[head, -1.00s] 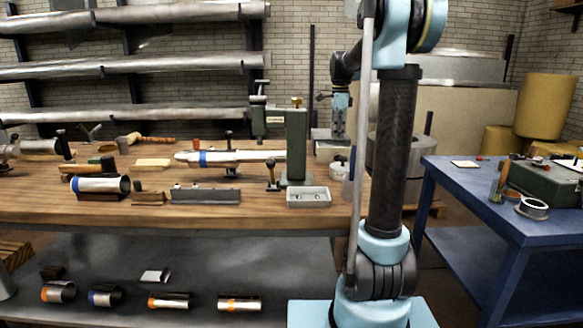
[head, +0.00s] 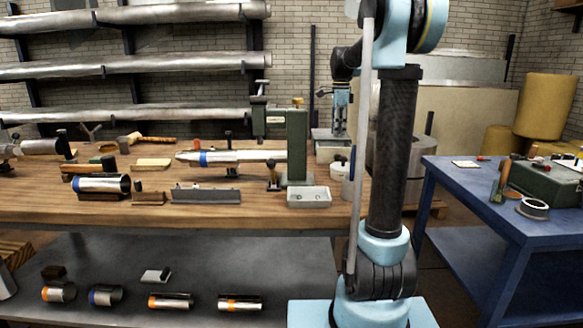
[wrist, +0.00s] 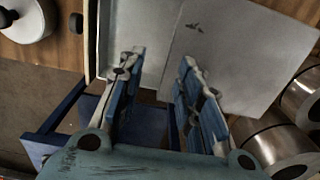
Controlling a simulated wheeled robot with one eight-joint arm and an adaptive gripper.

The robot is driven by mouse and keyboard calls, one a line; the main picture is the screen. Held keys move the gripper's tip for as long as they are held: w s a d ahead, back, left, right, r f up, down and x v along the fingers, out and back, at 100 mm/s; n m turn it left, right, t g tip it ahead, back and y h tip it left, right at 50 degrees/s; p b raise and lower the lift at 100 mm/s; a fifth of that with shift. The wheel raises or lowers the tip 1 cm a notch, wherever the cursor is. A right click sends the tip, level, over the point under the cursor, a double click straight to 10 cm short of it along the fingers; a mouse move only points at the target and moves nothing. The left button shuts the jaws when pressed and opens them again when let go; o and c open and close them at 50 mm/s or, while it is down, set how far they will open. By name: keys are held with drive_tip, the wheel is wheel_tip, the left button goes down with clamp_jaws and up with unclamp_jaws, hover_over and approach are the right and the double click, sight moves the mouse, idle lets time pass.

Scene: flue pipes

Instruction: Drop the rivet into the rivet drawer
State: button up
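My gripper (wrist: 160,66) shows in the wrist view with its two blue-padded fingers spread apart and no object visible between them. In the head view my gripper (head: 341,125) points down over the back right of the workbench. I cannot make out a loose rivet.
The wooden workbench (head: 250,212) carries a green upright press (head: 297,145), a white tray (head: 308,197) and metal pipes. Shiny metal cylinders (wrist: 272,143) stand right of the panel in the wrist view. A blue table (head: 470,207) is at the right.

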wheel_tip(320, 180, up, 10)
drive_tip(key=shift+r, duration=0.15)
idle(0.3)
drive_tip(key=shift+s, duration=0.1)
